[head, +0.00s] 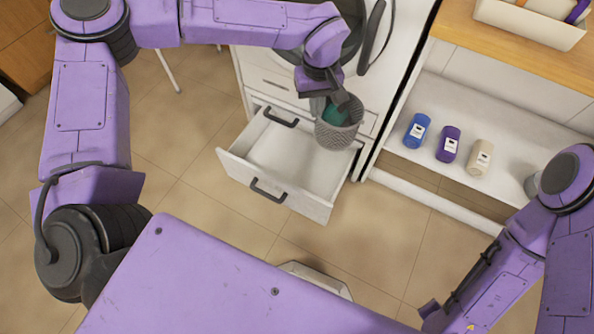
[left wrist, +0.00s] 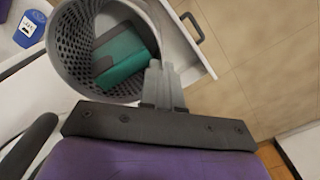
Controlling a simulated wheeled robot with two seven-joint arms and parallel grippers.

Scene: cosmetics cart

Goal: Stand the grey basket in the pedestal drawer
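The grey perforated basket (head: 337,134) hangs upright or slightly tilted over the back right part of the open pedestal drawer (head: 238,168). A green item (head: 333,116) lies inside the basket. My left gripper (head: 342,104) is at the basket's rim. In the left wrist view my left gripper's fingers (left wrist: 162,82) are close together on the wall of the basket (left wrist: 80,47), with the green item (left wrist: 128,62) inside. The drawer's visible floor is empty; its back right corner is hidden behind the basket. My right gripper is outside the frames.
On the white shelf (head: 425,172) to the right stand a blue bottle (head: 416,131), a purple bottle (head: 448,144) and a beige bottle (head: 480,157). Tiled floor (head: 190,150) is clear left of the drawer.

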